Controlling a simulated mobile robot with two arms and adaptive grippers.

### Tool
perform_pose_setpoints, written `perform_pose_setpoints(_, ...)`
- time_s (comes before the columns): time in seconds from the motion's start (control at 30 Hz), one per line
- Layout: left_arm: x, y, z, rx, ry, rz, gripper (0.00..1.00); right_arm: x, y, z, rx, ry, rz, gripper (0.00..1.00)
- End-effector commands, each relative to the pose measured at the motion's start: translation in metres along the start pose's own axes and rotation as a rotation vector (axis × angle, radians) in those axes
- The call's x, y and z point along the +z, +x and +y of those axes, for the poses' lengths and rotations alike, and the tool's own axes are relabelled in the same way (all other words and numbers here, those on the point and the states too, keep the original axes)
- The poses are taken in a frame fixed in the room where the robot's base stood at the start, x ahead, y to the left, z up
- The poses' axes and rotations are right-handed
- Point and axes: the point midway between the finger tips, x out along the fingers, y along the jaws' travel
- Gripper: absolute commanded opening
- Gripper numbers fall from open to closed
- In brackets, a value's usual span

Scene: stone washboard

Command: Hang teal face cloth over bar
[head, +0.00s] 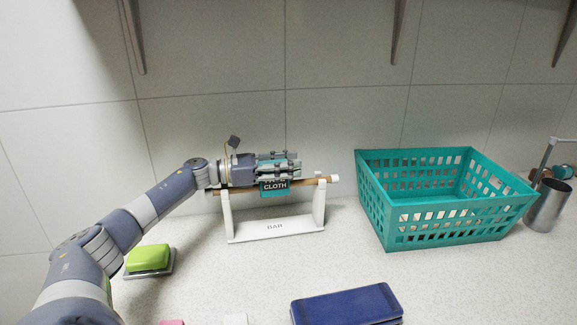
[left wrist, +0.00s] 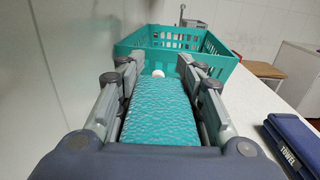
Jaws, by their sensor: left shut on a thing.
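The teal face cloth (left wrist: 160,110) lies between the two fingers of my left gripper (left wrist: 165,90) in the left wrist view. In the head view the cloth (head: 274,187) shows below the fingers, with the word "CLOTH" on it. My left gripper (head: 279,165) is shut on it, right above the wooden bar (head: 306,184). The bar rests on a white stand (head: 272,229) marked "BAR". The cloth hangs in front of the bar; whether it rests on the bar or drapes behind it is hidden. My right gripper is not in view.
A teal basket (head: 432,232) stands right of the bar, with a metal cup (head: 547,206) beyond it. A green soap (head: 148,257) sits on a dish at the left. A folded navy towel (head: 346,304) lies at the front. The counter between is clear.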

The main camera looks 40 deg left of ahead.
Motion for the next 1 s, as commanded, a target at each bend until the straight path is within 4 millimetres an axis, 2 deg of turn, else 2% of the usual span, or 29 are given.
perform_pose_setpoints(0.2,0.001,0.0,0.0,0.0,0.0,-0.001,0.1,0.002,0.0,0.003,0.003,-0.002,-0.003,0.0)
perform_pose_setpoints(0.23,0.001,0.0,0.0,0.0,0.0,-0.001,0.4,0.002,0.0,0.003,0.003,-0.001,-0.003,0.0)
perform_pose_setpoints(0.3,0.001,0.0,0.0,0.0,0.0,-0.001,0.56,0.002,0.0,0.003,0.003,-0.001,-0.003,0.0)
perform_pose_setpoints(0.33,0.001,0.0,0.0,0.0,0.0,-0.001,0.58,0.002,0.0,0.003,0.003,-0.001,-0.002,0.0)
perform_pose_setpoints(0.7,0.004,0.0,0.0,0.0,0.001,-0.001,0.58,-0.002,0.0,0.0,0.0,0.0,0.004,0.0)
perform_pose_setpoints(0.87,0.028,0.0,0.0,0.0,0.005,-0.003,0.58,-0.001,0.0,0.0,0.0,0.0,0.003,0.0)
perform_pose_setpoints(1.0,0.056,0.0,0.0,0.0,0.005,-0.003,0.58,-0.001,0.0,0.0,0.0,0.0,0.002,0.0)
